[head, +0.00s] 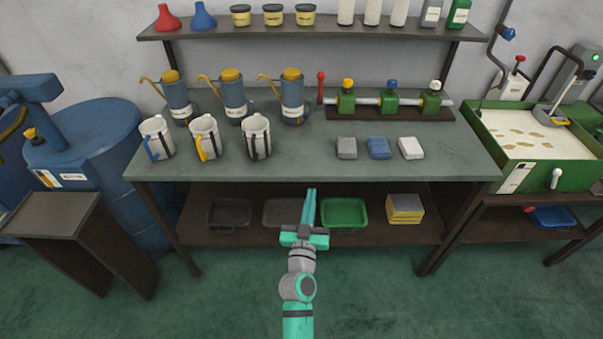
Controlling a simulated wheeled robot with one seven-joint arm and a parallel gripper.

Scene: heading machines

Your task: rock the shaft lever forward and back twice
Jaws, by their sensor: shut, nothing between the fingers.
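A lever with a red handle (321,80) stands upright at the left end of a shaft rig on the bench; it looks like the shaft lever. A pale horizontal shaft (367,101) runs from it through several green blocks (388,103) on a dark base plate (370,114). The blocks carry yellow, blue and white knobs. My gripper (311,191) is shut and empty, in front of the bench's front edge and well short of the lever. Nothing hides the lever.
Blue oil cans (234,101) and white jugs (204,137) stand on the bench's left half. Three small blocks (378,148) lie in front of the rig. A shelf (310,30) is above, trays (345,213) below. The bench top's front middle (310,165) is clear.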

